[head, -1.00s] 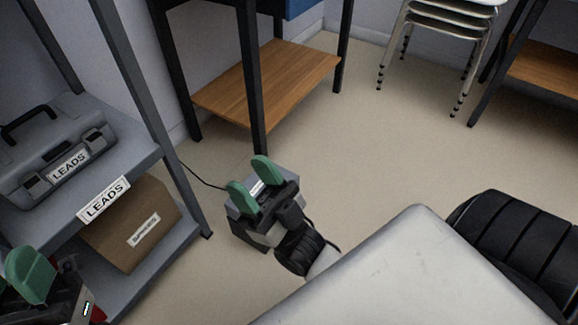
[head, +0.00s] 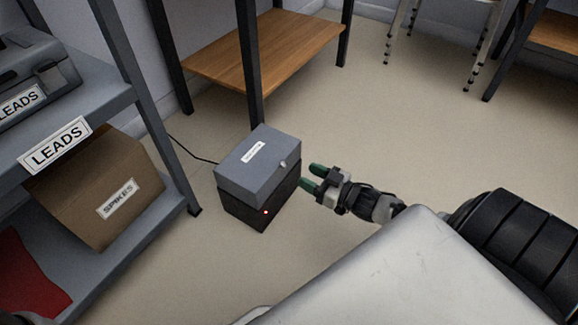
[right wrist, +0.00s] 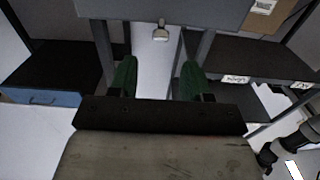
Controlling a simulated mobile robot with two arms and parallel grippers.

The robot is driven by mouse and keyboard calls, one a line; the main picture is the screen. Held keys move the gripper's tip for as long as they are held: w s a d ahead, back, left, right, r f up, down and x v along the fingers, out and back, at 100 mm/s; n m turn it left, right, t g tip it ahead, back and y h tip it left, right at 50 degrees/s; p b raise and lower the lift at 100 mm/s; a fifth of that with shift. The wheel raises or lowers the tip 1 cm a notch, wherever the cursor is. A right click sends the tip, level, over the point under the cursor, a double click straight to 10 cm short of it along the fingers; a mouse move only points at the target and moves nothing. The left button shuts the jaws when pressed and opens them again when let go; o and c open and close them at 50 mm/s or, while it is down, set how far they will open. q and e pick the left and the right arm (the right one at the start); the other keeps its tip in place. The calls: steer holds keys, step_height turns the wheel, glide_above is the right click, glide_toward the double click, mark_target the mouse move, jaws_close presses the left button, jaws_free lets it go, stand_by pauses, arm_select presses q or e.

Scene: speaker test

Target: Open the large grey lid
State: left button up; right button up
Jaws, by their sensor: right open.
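The large grey lid (head: 258,160) sits on a black box (head: 248,212) on the floor. It has a white label on top and a small pale knob (head: 283,163) on its side facing my right gripper. My right gripper (head: 310,178) is open and empty, just right of the box, apart from it. In the right wrist view the lid (right wrist: 165,9) fills the top centre. Its knob (right wrist: 160,33) hangs beyond and between the green fingers (right wrist: 158,72). My left gripper does not show in the head view.
A grey shelf (head: 120,97) stands left, holding a grey "LEADS" case (head: 28,68) and a cardboard "SPIKES" box (head: 105,185). A table with a wooden lower shelf (head: 262,50) is behind the box. A cable runs to the box.

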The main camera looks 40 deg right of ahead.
mark_target(286, 165)
steer(key=b+x, duration=0.3)
steer(key=x, duration=0.4)
jaws_close()
